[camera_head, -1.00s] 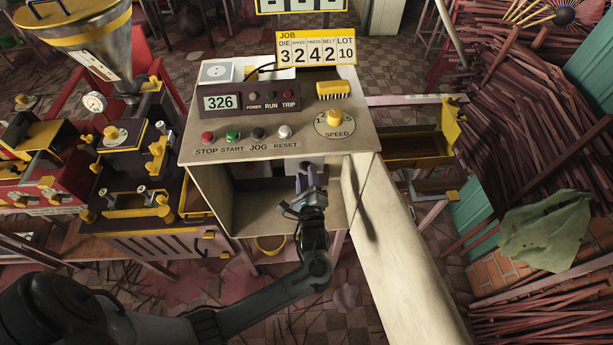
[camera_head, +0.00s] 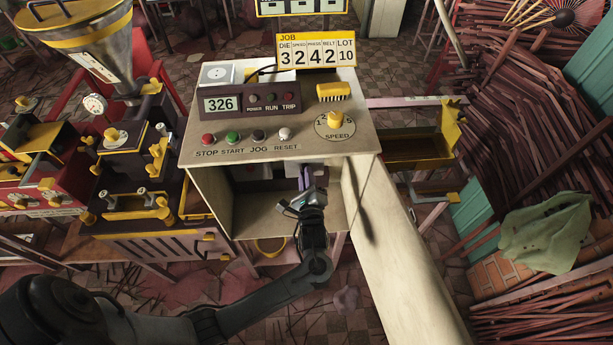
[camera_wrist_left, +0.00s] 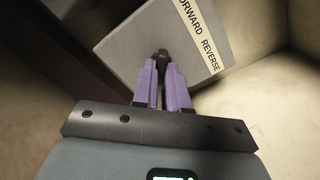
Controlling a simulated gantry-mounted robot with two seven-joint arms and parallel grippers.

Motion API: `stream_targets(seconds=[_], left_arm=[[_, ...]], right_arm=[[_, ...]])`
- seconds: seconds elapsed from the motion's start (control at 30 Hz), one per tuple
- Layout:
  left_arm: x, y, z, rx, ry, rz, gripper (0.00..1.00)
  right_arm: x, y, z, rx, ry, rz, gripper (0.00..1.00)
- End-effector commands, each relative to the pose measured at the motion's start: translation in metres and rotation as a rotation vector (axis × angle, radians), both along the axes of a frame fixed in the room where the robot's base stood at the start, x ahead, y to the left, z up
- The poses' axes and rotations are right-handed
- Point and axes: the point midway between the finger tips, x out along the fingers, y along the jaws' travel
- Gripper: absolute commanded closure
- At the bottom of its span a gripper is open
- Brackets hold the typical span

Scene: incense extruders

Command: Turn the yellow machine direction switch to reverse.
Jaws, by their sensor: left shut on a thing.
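The direction switch is on a grey box (camera_wrist_left: 140,42) inside the open cabinet below the control console (camera_head: 222,184). A pale label (camera_wrist_left: 197,36) on the box reads FORWARD and REVERSE, with the F cut off. The switch's dark handle (camera_wrist_left: 162,53) shows at the purple fingertips. My left gripper (camera_head: 305,178) reaches into the cabinet opening and is shut on the handle; in the left wrist view its fingers (camera_wrist_left: 163,70) stand on both sides of it. The fingers hide much of the handle, so I cannot tell its exact setting. My right gripper is not in view.
The cabinet's side walls and floor (camera_head: 262,216) closely surround the left gripper. The console top carries buttons, a yellow speed knob (camera_head: 335,119) and a display (camera_head: 221,104). A yellow-trimmed machine (camera_head: 127,160) stands at left.

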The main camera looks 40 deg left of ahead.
Motion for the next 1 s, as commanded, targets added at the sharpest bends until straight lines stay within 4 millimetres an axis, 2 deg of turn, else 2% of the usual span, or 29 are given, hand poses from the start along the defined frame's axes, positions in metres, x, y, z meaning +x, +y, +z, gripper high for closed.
stream_targets(seconds=[0.27, 0.5, 0.7, 1.0], left_arm=[[0.000, 0.000, 0.007, 0.066, 0.071, 0.000, 1.00], [0.000, 0.000, 0.009, 0.195, 0.204, -0.001, 1.00], [0.000, 0.001, 0.007, 0.327, 0.338, -0.001, 1.00], [-0.001, 0.001, 0.004, 0.528, 0.541, 0.001, 1.00]], right_arm=[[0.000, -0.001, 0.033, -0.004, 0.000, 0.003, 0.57], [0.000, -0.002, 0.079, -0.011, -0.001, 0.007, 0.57], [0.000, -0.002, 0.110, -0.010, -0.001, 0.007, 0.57], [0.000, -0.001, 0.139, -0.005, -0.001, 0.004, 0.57]])
